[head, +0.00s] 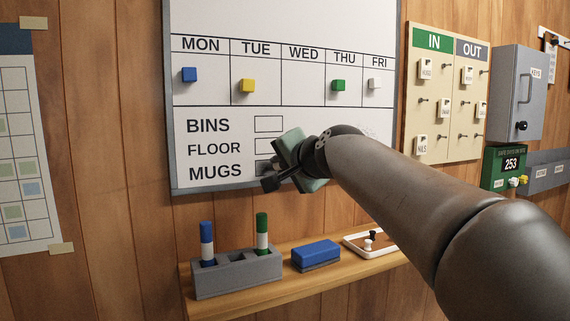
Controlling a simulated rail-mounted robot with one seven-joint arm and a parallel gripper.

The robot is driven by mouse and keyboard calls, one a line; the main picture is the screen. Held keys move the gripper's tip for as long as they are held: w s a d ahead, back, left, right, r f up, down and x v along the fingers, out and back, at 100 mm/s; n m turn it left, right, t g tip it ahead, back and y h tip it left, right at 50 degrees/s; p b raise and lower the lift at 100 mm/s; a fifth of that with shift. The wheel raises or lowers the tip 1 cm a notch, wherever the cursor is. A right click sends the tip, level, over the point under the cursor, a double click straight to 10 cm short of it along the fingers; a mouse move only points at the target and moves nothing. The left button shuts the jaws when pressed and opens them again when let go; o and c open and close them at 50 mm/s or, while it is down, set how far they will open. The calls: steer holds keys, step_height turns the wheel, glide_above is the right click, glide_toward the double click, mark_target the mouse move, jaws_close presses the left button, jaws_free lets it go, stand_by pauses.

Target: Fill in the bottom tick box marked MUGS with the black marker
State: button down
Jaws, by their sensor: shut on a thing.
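The whiteboard (240,125) hangs on the wall with BINS, FLOOR and MUGS rows at its lower left. The BINS tick box (268,124) is empty. The bottom MUGS tick box (262,168) looks dark grey at its visible left part; its right part is hidden behind my gripper. My gripper (275,178) is at the board over the MUGS row, shut on the black marker. The marker is hard to tell from the dark fingers, and I cannot see whether its tip touches the board. The FLOOR box is partly hidden by my gripper.
Below, a shelf (320,284) carries a grey holder (238,276) with blue (207,240) and green (262,232) markers, a blue eraser (316,252) and a white tray (354,246). Coloured magnets sit higher on the board. An IN/OUT board (440,130) and grey key cabinet (515,90) are right.

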steer(key=shift+s+a, duration=0.1)
steer(key=shift+a, duration=0.2)
steer(key=shift+s+a+p, duration=0.3)
steer(key=shift+a, duration=0.15)
steer(key=shift+w+d, duration=0.1)
steer(key=shift+w, duration=0.05)
stand_by(1.2)
steer(key=shift+w+d+b, duration=0.1)
steer(key=shift+d+b, duration=0.25)
steer(key=shift+d, duration=0.05)
steer(key=shift+w+d, duration=0.1)
steer(key=shift+w+d, duration=0.2)
steer(key=shift+d, duration=0.15)
